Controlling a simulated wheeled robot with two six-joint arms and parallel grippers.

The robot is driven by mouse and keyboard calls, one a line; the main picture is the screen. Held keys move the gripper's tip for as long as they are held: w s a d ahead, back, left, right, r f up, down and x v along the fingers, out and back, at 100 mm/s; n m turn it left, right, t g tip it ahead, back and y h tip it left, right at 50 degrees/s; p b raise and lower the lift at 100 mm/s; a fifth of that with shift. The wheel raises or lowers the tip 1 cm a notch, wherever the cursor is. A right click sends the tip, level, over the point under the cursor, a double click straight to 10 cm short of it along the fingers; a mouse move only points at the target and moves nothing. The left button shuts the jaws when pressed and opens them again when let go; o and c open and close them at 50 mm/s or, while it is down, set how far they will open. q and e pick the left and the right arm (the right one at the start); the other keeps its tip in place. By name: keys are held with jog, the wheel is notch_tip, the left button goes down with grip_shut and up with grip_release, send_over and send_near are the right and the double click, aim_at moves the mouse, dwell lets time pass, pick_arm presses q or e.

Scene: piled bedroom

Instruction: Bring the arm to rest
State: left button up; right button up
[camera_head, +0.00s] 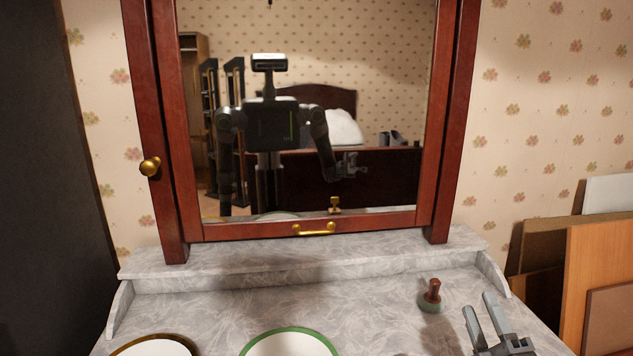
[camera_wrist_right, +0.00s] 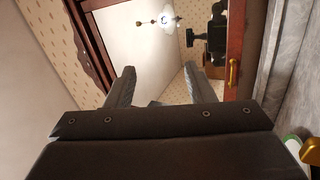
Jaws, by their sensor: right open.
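My right gripper (camera_head: 488,318) is open and empty over the right part of the marble top in the head view. Its two fingers point up and away, toward the mirror. In the right wrist view the two fingers of my right gripper (camera_wrist_right: 162,88) stand apart with nothing between them. My left gripper does not show directly in the head view.
A marble-topped dresser (camera_head: 215,285) carries a wood-framed mirror (camera_head: 310,110), which reflects my body. A small stamp-like object (camera_head: 432,297) stands left of my right gripper. Two plates, one green-rimmed (camera_head: 290,343) and one brown-rimmed (camera_head: 155,346), lie at the front. Boards (camera_head: 600,270) lean at right.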

jog(key=s+d+f+m+g+h, duration=0.9)
jog(key=s+f+m+h, duration=0.15)
jog(key=f+m, duration=0.4)
jog(key=s+a+f+m+g+y, duration=0.25)
jog(key=s+f+g, duration=0.3)
jog(key=s, duration=0.45)
jog(key=s+a+f+m+g+y, duration=0.1)
jog(key=s+a+f+g+y, duration=0.35)
jog(key=s+f, duration=0.35)
notch_tip(320, 180, down, 23)
jog(key=s+d+g, duration=0.1)
jog(key=d+g, duration=0.1)
jog(key=s+a+f+g, duration=0.1)
jog(key=s+f, duration=1.4)
jog(key=f, duration=0.1)
jog(key=shift+a, duration=0.25)
